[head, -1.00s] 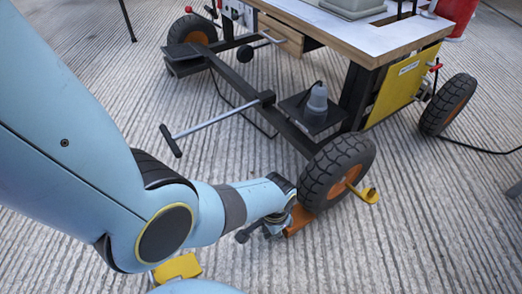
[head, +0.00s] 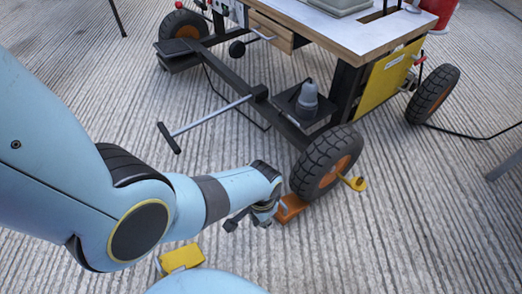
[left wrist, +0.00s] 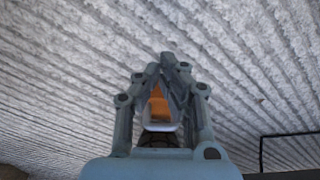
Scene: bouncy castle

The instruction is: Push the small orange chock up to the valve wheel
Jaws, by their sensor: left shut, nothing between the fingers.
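The small orange chock (head: 291,208) lies on the ridged floor at the lower left of the trolley's near wheel (head: 326,162), a black knobbly tyre with an orange hub. It appears to meet the tyre; whether they touch is unclear. My left gripper (head: 268,211) is low beside the chock, on the side away from the wheel, and partly hides it. In the left wrist view the fingers (left wrist: 170,62) come together at their tips with nothing between them, and orange (left wrist: 158,106) shows through the gap behind the tips. My right gripper is out of view.
A yellow block (head: 181,258) lies on the floor below my left arm. A yellow pedal (head: 354,183) sticks out by the wheel hub. The trolley's tow handle (head: 210,119) reaches out to the left. Floor right of the wheel is mostly clear.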

